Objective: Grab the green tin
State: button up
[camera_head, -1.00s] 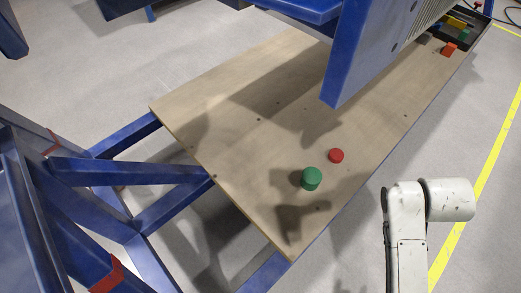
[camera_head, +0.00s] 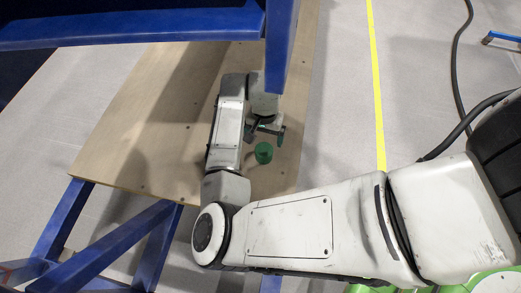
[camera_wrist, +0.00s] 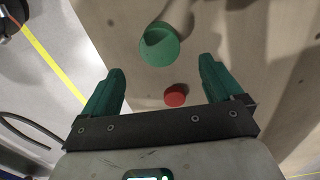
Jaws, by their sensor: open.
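The green tin (camera_head: 264,152) stands on the wooden board (camera_head: 150,120), near its right edge in the head view. It also shows in the wrist view (camera_wrist: 158,46), up ahead and between the lines of my two fingers. My gripper (camera_head: 266,132) is open and empty, close beside the tin in the head view. In the wrist view the gripper (camera_wrist: 160,88) has its green fingers spread wide, with the tin beyond the fingertips. I cannot tell the exact height of the fingers above the board.
A red disc (camera_wrist: 176,95) lies on the board between my fingers in the wrist view; the head view hides it. A blue frame beam (camera_head: 130,28) hangs over the board's far part. A black cable (camera_head: 455,120) lies on the floor at right.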

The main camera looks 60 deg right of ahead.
aim_at(264, 150)
notch_tip(264, 150, down, 5)
jog(key=shift+f+b, duration=0.15)
jog(key=shift+b, duration=0.95)
notch_tip(264, 150, down, 5)
jog(key=b, duration=0.3)
jog(key=shift+a, duration=0.1)
jog(key=c, duration=1.2)
